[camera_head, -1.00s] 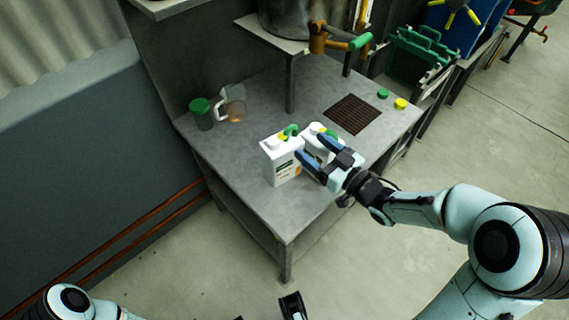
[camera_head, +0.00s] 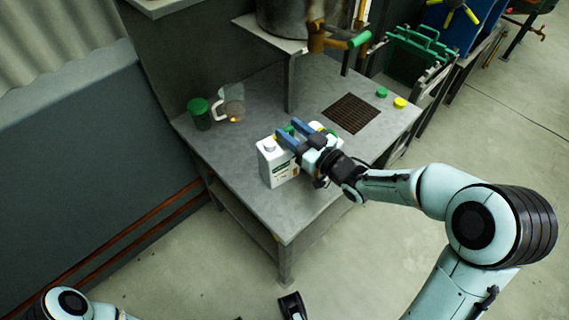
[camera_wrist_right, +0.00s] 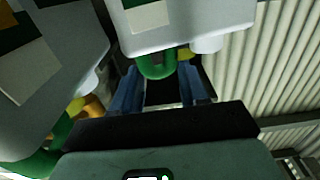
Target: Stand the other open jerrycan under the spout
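Two white jerrycans stand close together on the grey table. The left one (camera_head: 277,168) shows a label and its handle is partly covered by my gripper. The right one (camera_head: 330,140) is mostly hidden behind my gripper and wrist. My right gripper (camera_head: 294,132) is above the cans, with blue fingers parted. In the right wrist view a green handle (camera_wrist_right: 157,66) of one can (camera_wrist_right: 185,22) lies between the open fingertips (camera_wrist_right: 160,90); the other can (camera_wrist_right: 45,75) is at the left. The brass spout (camera_head: 317,38) with a green lever is at the back.
A dark grate (camera_head: 352,113) lies in the table top near the spout. A green cap (camera_head: 382,92) and a yellow cap (camera_head: 400,102) lie right of it. A green-lidded jar (camera_head: 199,112) and a clear jug (camera_head: 231,102) stand at the left. The front table area is clear.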

